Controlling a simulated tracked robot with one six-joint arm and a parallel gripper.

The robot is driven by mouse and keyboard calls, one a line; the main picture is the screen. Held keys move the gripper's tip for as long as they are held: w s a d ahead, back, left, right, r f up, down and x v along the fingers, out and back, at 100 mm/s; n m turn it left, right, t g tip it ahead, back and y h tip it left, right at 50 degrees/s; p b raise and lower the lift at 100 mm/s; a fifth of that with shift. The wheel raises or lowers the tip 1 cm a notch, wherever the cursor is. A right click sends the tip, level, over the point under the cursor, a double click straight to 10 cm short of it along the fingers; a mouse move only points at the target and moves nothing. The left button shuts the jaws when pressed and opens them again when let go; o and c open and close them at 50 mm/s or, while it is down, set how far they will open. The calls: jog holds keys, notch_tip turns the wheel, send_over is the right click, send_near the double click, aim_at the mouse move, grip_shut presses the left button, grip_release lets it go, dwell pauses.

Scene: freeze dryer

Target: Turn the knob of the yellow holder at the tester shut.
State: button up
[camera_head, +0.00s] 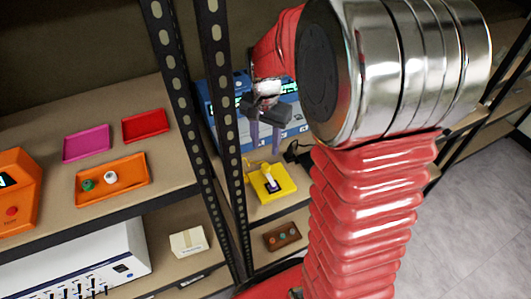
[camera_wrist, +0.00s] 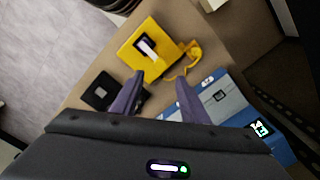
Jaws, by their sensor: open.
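The yellow holder (camera_head: 271,184) sits on the shelf at the tester, with a white upright part on it. In the wrist view the yellow holder (camera_wrist: 132,56) lies beyond my fingertips, with a pale and dark part in its middle. A yellow looped piece (camera_wrist: 186,62), possibly the knob, is at its right side. The blue tester (camera_head: 222,112) stands behind and shows at the lower right of the wrist view (camera_wrist: 230,98). My gripper (camera_head: 265,150) is open and empty above the holder; its purple fingers (camera_wrist: 160,80) are apart and point toward it.
A black box (camera_wrist: 100,90) sits beside the holder. Dark perforated uprights (camera_head: 221,120) stand left of my gripper. The left shelf bears an orange tray (camera_head: 132,183) with small items, a magenta tray (camera_head: 87,143) and a red tray (camera_head: 145,125). A brown block (camera_head: 282,236) is on the lower shelf.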

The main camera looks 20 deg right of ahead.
jog(key=shift+r, duration=2.1)
